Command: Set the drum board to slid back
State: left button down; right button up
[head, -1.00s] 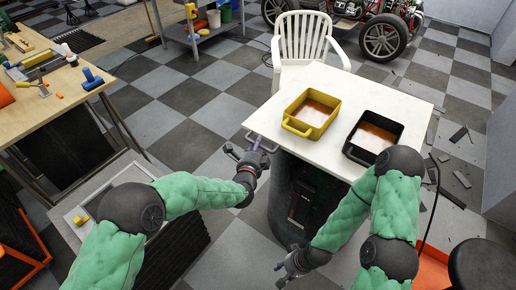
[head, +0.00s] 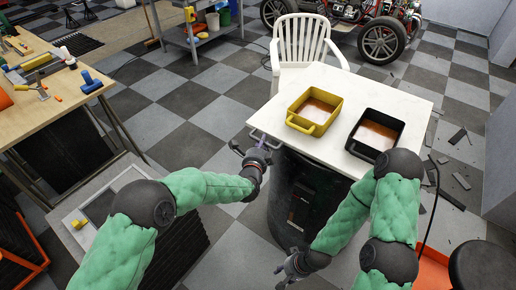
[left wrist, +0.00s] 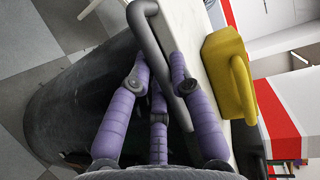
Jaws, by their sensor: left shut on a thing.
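The drum board is a white slab (head: 290,148) lying on top of a black drum (head: 300,205). A grey bar handle (head: 265,140) runs along its near left edge. My left gripper (head: 262,144) is at this handle. In the left wrist view the purple fingers (left wrist: 160,85) are shut around the grey handle (left wrist: 170,65), beside the board's edge (left wrist: 195,50). My right gripper (head: 281,274) hangs low in front of the drum, away from the board, its small fingers apart and empty.
A yellow tray (head: 296,123) and a black tray (head: 356,150) stand on the board. A white chair (head: 302,45) is close behind it. A workbench (head: 60,110) stands at the left. Loose dark pieces (head: 452,200) lie on the floor at the right.

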pick_arm(q)
jog(key=shift+w+d, duration=0.5)
jog(key=shift+w, duration=0.2)
jog(key=c, duration=1.1)
grip_release()
jog(key=shift+s, duration=0.1)
jog(key=v, duration=1.1)
jog(key=shift+s, duration=0.35)
jog(key=shift+a+r, duration=0.1)
jog(key=shift+a, duration=0.05)
